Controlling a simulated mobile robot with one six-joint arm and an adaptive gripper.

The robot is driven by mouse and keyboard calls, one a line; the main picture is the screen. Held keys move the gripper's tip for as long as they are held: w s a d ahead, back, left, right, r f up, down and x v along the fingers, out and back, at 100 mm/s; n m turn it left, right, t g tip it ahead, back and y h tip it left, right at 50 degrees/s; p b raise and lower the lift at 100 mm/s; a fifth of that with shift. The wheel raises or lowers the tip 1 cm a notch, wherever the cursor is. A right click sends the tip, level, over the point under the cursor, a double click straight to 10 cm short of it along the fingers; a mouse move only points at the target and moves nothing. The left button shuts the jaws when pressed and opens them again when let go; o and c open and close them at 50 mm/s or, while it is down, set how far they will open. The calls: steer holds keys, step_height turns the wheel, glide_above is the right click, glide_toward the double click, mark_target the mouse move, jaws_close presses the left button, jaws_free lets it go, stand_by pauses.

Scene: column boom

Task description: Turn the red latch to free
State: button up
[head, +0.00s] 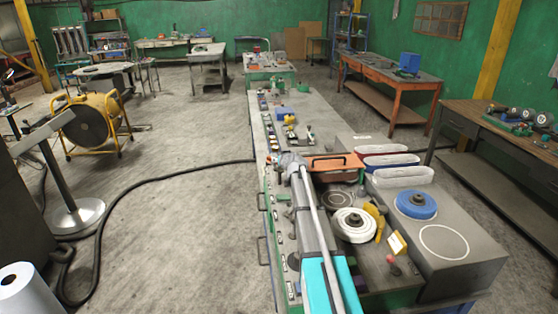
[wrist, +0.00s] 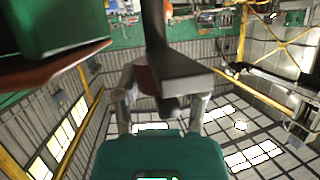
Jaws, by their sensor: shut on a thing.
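In the wrist view a dark red part, which looks like the red latch (wrist: 146,80), sits between the fingers of my gripper (wrist: 162,90). A dark grey bar (wrist: 182,70) crosses in front of it and hides much of it, so I cannot read its angle. My fingers are closed in on this part from both sides. In the head view my gripper (head: 290,160) is at the far end of my arm, at the left side of the long bench; the latch cannot be made out there.
An orange-red plate with a dark handle (head: 337,162) lies just right of my gripper. A green block (wrist: 60,25) is close at the wrist view's upper left.

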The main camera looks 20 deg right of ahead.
steer(key=o, duration=1.2)
steer(key=shift+c, duration=0.2)
